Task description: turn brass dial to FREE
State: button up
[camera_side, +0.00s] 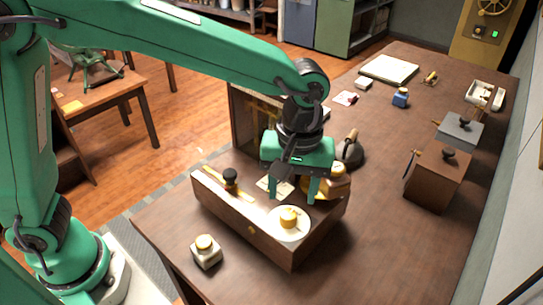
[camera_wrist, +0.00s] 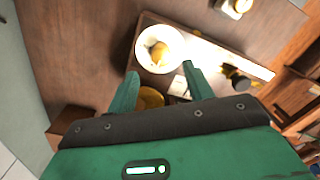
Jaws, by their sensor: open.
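A brass dial knob (camera_side: 289,217) stands on a round white plate (camera_side: 303,233) at the front right of a long wooden box. In the wrist view the brass knob (camera_wrist: 159,51) sits inside the white disc (camera_wrist: 146,63), just beyond my fingertips. Any lettering on the disc is too small to read, so I cannot tell where the knob points. My gripper (camera_side: 291,196) hangs above the box, fingers pointing down, open and empty. In the wrist view my fingers (camera_wrist: 160,71) are spread apart with the disc ahead of them; I see no contact with the knob.
A dark-topped knob (camera_side: 230,178) stands at the box's left end. Brass-coloured jars (camera_side: 336,182) crowd its right. A dark bottle (camera_side: 350,151) is behind. A brown box (camera_side: 437,177) stands right; open tabletop lies between.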

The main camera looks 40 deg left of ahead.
aim_at(289, 215)
jog(key=shift+s+a+f, duration=0.1)
jog(key=shift+a+f, duration=0.05)
jog(key=shift+f, duration=3.15)
jog(key=c, duration=1)
